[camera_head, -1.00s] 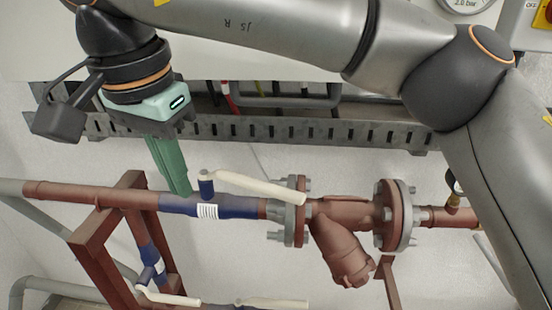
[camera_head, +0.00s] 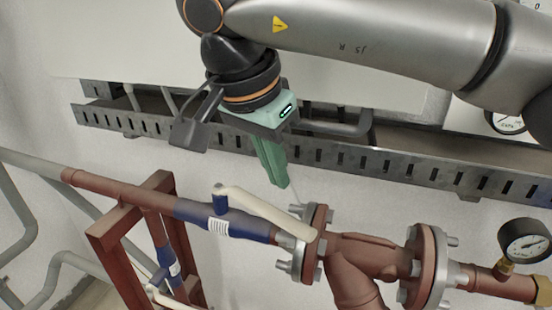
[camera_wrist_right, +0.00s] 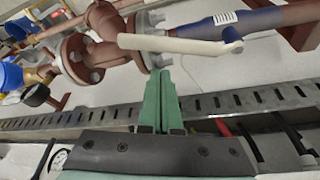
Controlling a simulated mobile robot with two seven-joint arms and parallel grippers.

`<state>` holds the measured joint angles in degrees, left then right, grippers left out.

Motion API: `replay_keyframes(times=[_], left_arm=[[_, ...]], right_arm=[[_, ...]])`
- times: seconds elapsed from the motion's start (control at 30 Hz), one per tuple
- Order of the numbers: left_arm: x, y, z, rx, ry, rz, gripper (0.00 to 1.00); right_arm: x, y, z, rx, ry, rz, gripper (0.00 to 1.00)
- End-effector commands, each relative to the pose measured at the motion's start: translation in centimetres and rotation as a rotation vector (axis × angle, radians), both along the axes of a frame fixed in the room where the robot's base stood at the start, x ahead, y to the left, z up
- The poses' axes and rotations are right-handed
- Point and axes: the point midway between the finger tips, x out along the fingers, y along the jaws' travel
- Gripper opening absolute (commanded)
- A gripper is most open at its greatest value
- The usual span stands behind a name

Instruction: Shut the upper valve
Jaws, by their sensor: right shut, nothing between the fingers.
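The upper valve has a blue body (camera_head: 238,226) on the red-brown pipe. Its cream lever (camera_head: 268,211) runs from the stem toward the flange, roughly along the pipe. In the right wrist view the lever (camera_wrist_right: 172,44) crosses in front of the pipe, and the blue body (camera_wrist_right: 250,21) is at the upper right. My right gripper (camera_head: 282,184) has green fingers pressed together, with nothing between them. Its tips are close to the lever in the head view, toward its free end. In the wrist view the tips (camera_wrist_right: 160,76) sit just below the lever; contact cannot be told. My left gripper is out of view.
A slotted metal cable tray (camera_head: 345,157) runs behind my right gripper. A bolted flange (camera_head: 312,243) and a strainer (camera_head: 365,250) stand right of the valve, then a pressure gauge (camera_head: 524,241). A lower blue valve (camera_head: 170,262) sits on the branch pipe by the red frame (camera_head: 112,236).

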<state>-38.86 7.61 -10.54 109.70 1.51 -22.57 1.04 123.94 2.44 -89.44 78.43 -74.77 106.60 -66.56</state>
Motion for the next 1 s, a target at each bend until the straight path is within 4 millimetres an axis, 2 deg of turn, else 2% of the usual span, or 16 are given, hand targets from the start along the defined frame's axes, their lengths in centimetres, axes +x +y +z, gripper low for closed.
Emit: replay_keyframes(times=[0.1,0.33,0.5,1.0], left_arm=[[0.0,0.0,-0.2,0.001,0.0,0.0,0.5],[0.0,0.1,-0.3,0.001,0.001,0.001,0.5],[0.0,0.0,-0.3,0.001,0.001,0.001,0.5],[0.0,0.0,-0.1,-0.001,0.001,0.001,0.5]], right_arm=[[0.6,-0.5,-2.2,-0.001,0.001,-0.001,0.0],[1.3,-1.1,-4.8,0.001,0.0,0.0,0.0],[1.4,-1.2,-5.3,0.002,0.0,-0.001,0.0],[1.4,-1.1,-5.3,0.001,0.0,0.0,0.0]])
